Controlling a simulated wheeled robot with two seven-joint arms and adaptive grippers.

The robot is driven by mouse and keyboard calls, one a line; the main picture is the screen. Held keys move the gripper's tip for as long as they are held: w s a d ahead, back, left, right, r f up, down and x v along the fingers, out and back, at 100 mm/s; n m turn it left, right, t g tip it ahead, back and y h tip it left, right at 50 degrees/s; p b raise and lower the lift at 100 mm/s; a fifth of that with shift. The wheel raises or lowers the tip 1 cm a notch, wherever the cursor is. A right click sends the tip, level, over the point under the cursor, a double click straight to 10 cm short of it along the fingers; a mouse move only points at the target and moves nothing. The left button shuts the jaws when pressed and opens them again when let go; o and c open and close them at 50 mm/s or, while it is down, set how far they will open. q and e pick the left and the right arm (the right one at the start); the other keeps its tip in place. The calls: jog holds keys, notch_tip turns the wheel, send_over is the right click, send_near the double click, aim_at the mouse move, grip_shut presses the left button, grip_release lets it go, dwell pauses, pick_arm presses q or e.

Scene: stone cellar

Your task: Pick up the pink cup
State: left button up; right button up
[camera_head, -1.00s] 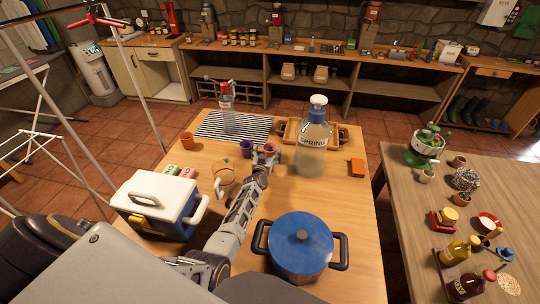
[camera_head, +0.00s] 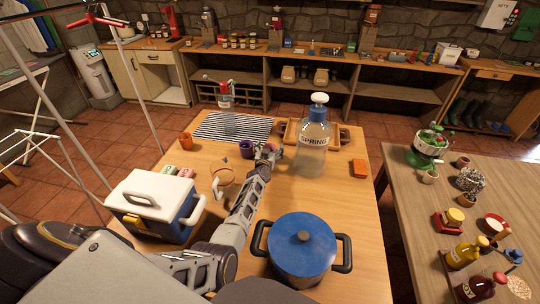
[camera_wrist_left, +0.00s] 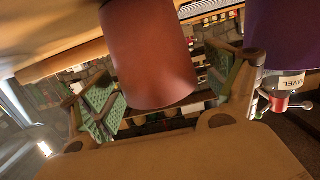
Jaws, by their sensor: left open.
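The pink cup (camera_wrist_left: 148,55) looks dull reddish-pink in the left wrist view, where it fills the space between my left fingers. In the head view it is mostly hidden by my left gripper (camera_head: 268,152), beside the purple cup (camera_head: 246,149). My left gripper is open, one green-padded finger on each side of the pink cup; I cannot tell whether either touches it. The purple cup also shows at the upper right of the left wrist view (camera_wrist_left: 284,35), just outside one finger. My right gripper is not in view.
A large clear bottle (camera_head: 312,140) stands close right of the gripper, with a wooden tray (camera_head: 291,131) behind. A blue pot (camera_head: 302,245), a cooler (camera_head: 152,205) and a tan mug (camera_head: 222,177) flank my arm. An orange cup (camera_head: 185,141) stands further left. The table's right side is mostly bare.

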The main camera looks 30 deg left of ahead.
pick_arm(q)
jog(key=c, duration=1)
jog(key=shift+r, duration=0.15)
jog(key=shift+c, duration=0.2)
notch_tip(320, 180, up, 10)
jog(key=p, duration=0.2)
dwell(0.5)
